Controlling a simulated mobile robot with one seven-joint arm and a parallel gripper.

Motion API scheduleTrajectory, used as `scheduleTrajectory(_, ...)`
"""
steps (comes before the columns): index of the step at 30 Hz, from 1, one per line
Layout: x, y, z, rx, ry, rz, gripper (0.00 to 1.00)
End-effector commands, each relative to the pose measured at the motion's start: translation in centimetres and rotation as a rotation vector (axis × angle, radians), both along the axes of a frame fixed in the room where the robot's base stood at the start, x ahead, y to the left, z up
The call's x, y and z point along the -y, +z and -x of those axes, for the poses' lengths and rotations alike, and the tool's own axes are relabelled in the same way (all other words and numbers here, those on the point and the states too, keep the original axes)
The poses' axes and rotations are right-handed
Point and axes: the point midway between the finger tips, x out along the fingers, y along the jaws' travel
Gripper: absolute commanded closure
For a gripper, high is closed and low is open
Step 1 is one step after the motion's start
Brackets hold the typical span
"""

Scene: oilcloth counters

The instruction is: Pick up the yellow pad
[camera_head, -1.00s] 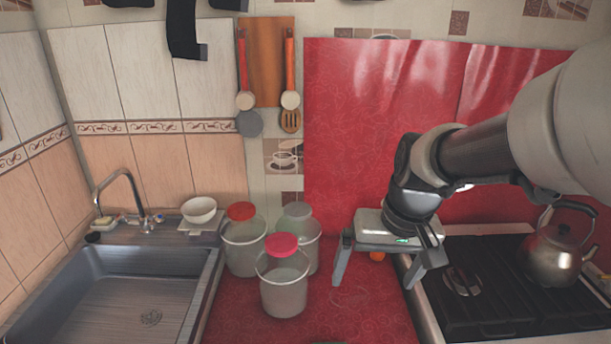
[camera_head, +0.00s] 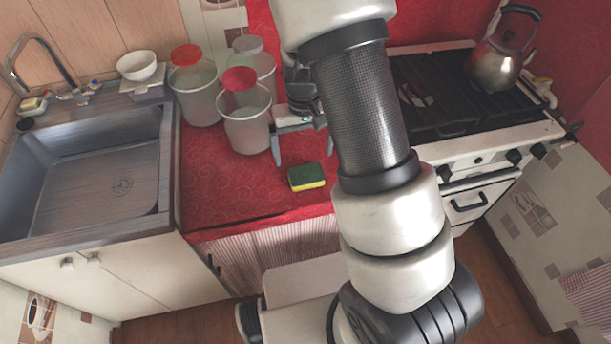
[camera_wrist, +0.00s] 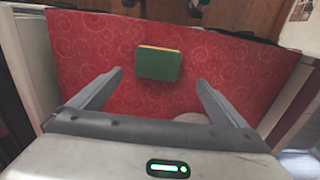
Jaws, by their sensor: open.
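The yellow pad (camera_head: 307,178) is a small sponge with a dark green upper face and yellow sides. It lies flat on the red counter (camera_head: 235,190), near its front edge. It also shows in the wrist view (camera_wrist: 159,63), green face up, a thin yellow edge along its far side. My gripper (camera_head: 303,157) is open and empty, above the counter behind the pad in the head view. In the wrist view its two fingers (camera_wrist: 160,79) stand wide apart, with the pad ahead between their lines and apart from both. My arm hides part of the counter's right side.
Several lidded clear containers (camera_head: 246,122) stand on the counter left of my gripper. A sink (camera_head: 90,165) is at the left, with a white bowl (camera_head: 137,66) behind it. The stove (camera_head: 440,95) with a kettle (camera_head: 497,62) is at the right. The counter's front left is clear.

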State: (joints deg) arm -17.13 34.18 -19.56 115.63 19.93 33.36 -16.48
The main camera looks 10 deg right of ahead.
Motion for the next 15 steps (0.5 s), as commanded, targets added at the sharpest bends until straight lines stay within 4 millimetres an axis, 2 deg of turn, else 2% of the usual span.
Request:
scheduleTrajectory(1, 0.1, -1.2, 0.1, -0.004, -0.001, 0.000, 0.04)
scheduleTrajectory(3, 0.1, -2.3, 0.1, -0.004, -0.001, 0.001, 0.04)
scheduleTrajectory(11, 0.1, -4.2, 0.1, -0.001, -0.001, 0.000, 0.04)
scheduleTrajectory(15, 0.5, -6.2, 0.3, -0.004, -0.002, 0.000, 0.04)
